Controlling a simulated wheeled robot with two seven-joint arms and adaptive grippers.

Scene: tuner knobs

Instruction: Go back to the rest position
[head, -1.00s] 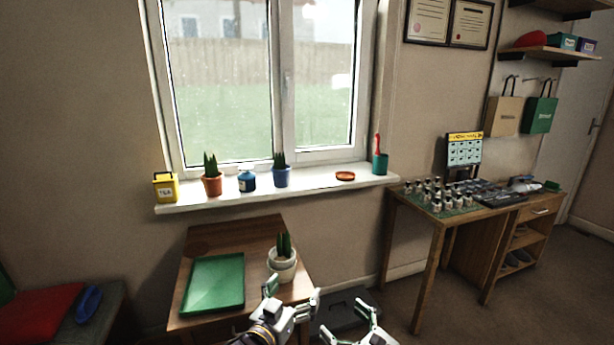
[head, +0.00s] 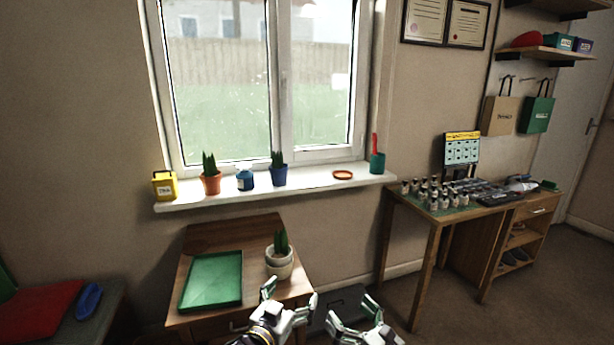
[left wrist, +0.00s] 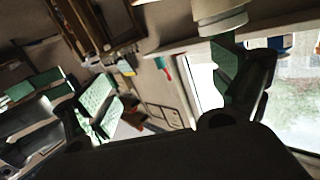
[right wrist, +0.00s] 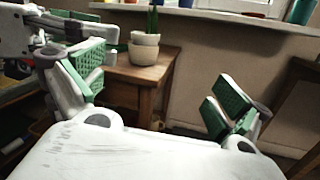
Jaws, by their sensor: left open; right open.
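My left gripper (head: 291,294) is open and empty in front of the small wooden table, just below the potted plant in the head view. Its spread fingers also show in the left wrist view (left wrist: 165,90), with nothing held between them. My right gripper (head: 352,312) is open and empty to the right of the left one, over the floor beside the table. In the right wrist view its green-padded fingers (right wrist: 157,85) stand wide apart.
The wooden table (head: 205,240) holds a green tray (head: 212,280) and a plant in a white pot (head: 279,263). Several pots stand on the windowsill (head: 312,183). A workbench (head: 398,207) with small bottles is at the right.

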